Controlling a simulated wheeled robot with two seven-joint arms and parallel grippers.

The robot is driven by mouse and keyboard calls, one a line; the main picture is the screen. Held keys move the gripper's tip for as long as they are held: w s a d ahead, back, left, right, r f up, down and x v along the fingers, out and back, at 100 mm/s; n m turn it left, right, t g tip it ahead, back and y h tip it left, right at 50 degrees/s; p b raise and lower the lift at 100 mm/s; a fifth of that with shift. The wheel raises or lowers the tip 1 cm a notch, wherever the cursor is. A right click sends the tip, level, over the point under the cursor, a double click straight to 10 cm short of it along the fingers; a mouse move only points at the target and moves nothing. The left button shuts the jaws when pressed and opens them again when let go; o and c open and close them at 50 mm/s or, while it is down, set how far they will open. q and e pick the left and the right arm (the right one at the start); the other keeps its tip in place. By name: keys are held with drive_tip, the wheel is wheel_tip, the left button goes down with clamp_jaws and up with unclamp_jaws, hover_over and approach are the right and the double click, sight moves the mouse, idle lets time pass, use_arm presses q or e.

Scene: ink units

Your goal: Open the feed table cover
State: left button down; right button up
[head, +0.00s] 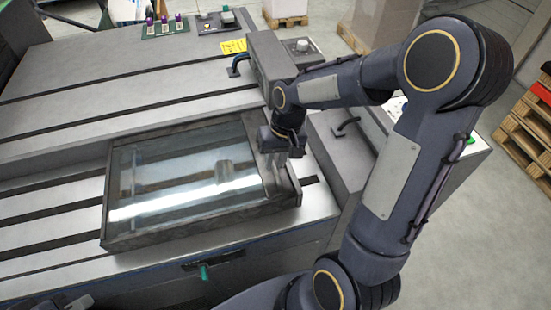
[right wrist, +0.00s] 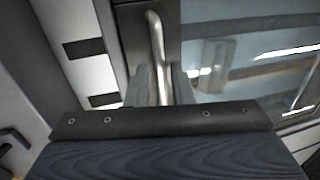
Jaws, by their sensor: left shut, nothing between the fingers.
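The feed table cover (head: 127,242) is a dark frame with a clear panel, lying flat and closed on the grey machine in the head view. Its dark frame and clear panel also show in the right wrist view (right wrist: 240,70). My right gripper (head: 283,152) points down at the cover's right edge. In the right wrist view a bent metal handle (right wrist: 154,35) stands between the two fingers (right wrist: 161,85); whether they press on it is unclear. My left gripper (head: 78,301) is shut and empty at the lower left edge of the head view, only partly visible.
A green lever (head: 204,272) is on the machine's front. Wooden pallets (head: 530,125) stand far right.

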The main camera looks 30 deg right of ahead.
clamp_jaws()
drive_tip(key=shift+a, duration=0.1)
drive_tip(key=w+a, duration=0.2)
drive_tip(key=a, duration=0.9)
drive_tip(key=w+a, duration=0.3)
drive_tip(key=a, duration=0.8)
drive_tip(key=w+a, duration=0.3)
drive_tip(key=a, duration=0.9)
drive_tip(key=shift+w, duration=0.1)
drive_tip(key=shift+o, duration=1.6)
unclamp_jaws()
wheel_tip(320, 180, up, 8)
drive_tip(key=d, duration=0.1)
drive_tip(key=shift+s+d+f+b, duration=0.15)
drive_tip(key=shift+s+d+b, duration=0.05)
drive_tip(key=shift+b, duration=0.15)
